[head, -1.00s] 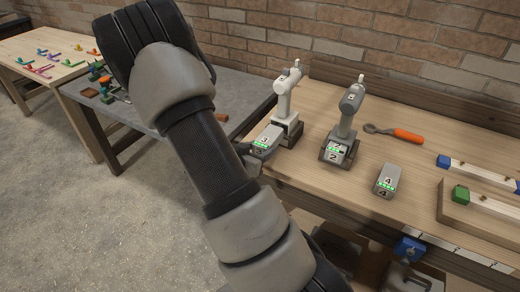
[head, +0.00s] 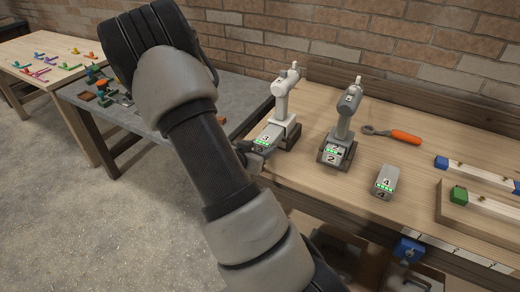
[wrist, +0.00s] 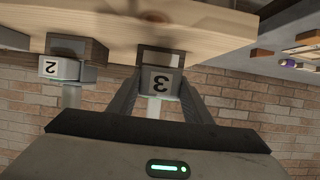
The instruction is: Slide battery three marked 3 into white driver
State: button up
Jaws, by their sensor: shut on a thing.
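The white driver (head: 280,104) stands upright in a dark stand at the left front of the wooden bench. My gripper (head: 250,152) is shut on the grey battery marked 3 (head: 267,139), which has green lights on top. In the head view the battery's far end is at the driver's foot; how far it is inside, I cannot tell. In the wrist view, which is upside down, the battery's end face with the 3 (wrist: 160,82) sits between my two fingers (wrist: 161,100), in front of the driver's dark stand (wrist: 160,56).
A grey driver (head: 343,120) with battery 2 stands just to the right. Battery 4 (head: 386,182) lies loose on the bench. An orange-handled wrench (head: 404,136) lies behind it. The brick wall is behind.

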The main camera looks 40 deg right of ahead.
aim_at(271, 136)
jog(key=shift+w+d, duration=0.25)
jog(key=shift+d, duration=0.35)
jog(key=shift+w+d+b, duration=0.25)
jog(key=shift+w+d, duration=0.1)
jog(key=shift+d, duration=0.45)
jog(key=shift+w+d+b, duration=0.2)
jog(key=shift+w+d, duration=0.15)
jog(key=shift+d, duration=0.45)
jog(key=shift+w+d+b, duration=0.25)
jog(key=shift+w+d, duration=0.1)
jog(key=shift+d, duration=0.45)
jog(key=o, duration=1.3)
jog(key=shift+o, duration=0.2)
